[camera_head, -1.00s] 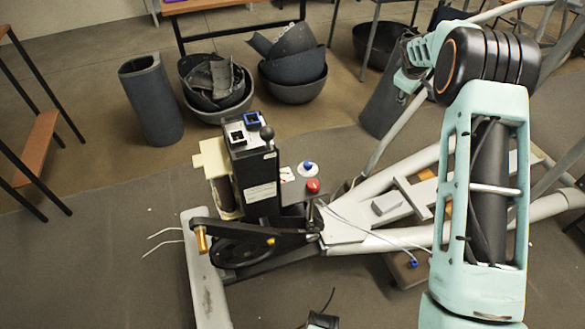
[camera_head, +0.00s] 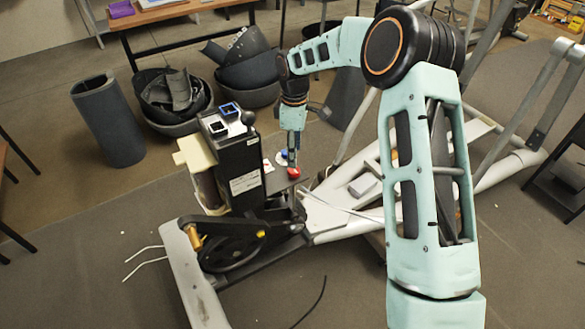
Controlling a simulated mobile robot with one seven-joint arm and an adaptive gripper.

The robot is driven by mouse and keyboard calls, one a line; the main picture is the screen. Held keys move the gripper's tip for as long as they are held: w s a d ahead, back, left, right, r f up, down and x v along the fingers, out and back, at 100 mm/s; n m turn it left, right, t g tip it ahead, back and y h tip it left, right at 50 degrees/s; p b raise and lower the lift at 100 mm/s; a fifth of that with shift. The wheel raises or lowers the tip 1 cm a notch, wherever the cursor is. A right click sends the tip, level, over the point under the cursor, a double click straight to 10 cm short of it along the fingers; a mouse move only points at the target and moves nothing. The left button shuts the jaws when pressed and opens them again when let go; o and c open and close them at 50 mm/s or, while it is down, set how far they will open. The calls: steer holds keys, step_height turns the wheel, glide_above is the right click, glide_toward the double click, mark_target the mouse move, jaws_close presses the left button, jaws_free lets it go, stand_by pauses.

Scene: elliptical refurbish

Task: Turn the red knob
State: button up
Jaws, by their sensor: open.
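The red knob (camera_head: 294,173) sits on a small dark plate beside the upright black box of the machine. My gripper (camera_head: 291,158) points down right at the knob, its tip just behind and above it. From this angle I cannot tell whether the fingers touch the knob or sit around it. The gripper is open; the fingers are small in the picture and partly overlap the blue knob (camera_head: 283,154) on a white base just behind.
The black box (camera_head: 243,172) with two square switches and a ball-topped lever stands close left of my gripper. A crank with a golden handle (camera_head: 194,236) is at front left. Pale frame tubes (camera_head: 340,212) run right. Dark bins (camera_head: 172,102) stand behind.

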mark_target(294, 173)
step_height(294, 173, down, 7)
steer(key=shift+r+b, duration=0.15)
steer(key=shift+b, duration=0.15)
steer(key=c, duration=1.2)
steer(key=shift+o, duration=0.2)
steer(key=shift+m, duration=0.4)
steer(key=m, duration=0.4)
steer(key=shift+m, duration=0.3)
steer(key=m, duration=0.4)
steer(key=shift+m+b, duration=0.35)
steer(key=shift+m, duration=0.35)
